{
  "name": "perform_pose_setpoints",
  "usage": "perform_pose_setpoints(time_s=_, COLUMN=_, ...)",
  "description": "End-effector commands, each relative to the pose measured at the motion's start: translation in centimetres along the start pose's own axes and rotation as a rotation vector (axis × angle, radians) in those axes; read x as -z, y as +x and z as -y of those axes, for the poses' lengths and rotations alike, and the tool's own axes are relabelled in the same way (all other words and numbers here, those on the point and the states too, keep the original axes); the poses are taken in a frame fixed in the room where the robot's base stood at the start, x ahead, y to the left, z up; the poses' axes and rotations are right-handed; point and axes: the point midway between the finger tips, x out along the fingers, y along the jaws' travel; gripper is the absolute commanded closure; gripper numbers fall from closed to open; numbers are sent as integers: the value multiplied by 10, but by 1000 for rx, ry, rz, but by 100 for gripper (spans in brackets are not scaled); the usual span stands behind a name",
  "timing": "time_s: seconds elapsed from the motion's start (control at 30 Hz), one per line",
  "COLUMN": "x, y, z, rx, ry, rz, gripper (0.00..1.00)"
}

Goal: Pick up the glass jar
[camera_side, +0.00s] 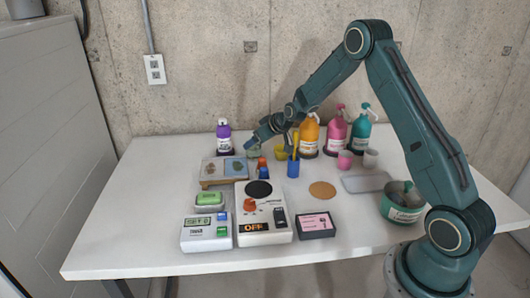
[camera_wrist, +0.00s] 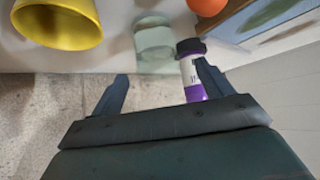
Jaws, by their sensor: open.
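The glass jar (camera_wrist: 154,40) is a pale green, see-through jar near the top middle of the wrist view. In the side view the jar (camera_side: 254,153) shows only as a small pale green patch near the back of the table, partly hidden by my gripper (camera_side: 256,143). In the wrist view my gripper (camera_wrist: 160,76) is open, with its two fingers spread and nothing between them. The jar lies beyond the fingertips, roughly in line with the gap, and is not between them.
A purple bottle (camera_wrist: 190,72) with a dark cap stands close to the right finger. A yellow cup (camera_wrist: 58,22) and an orange item (camera_wrist: 207,5) flank the jar. An orange pump bottle (camera_side: 309,137) stands right of my gripper. The table's left side (camera_side: 140,200) is clear.

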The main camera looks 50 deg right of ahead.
Motion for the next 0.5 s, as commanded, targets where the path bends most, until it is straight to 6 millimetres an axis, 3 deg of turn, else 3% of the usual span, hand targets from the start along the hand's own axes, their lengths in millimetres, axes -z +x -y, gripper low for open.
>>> perform_pose_setpoints(time_s=0.5, x=-2, y=13, z=-2, rx=-1, ry=1, rz=-3, gripper=21)
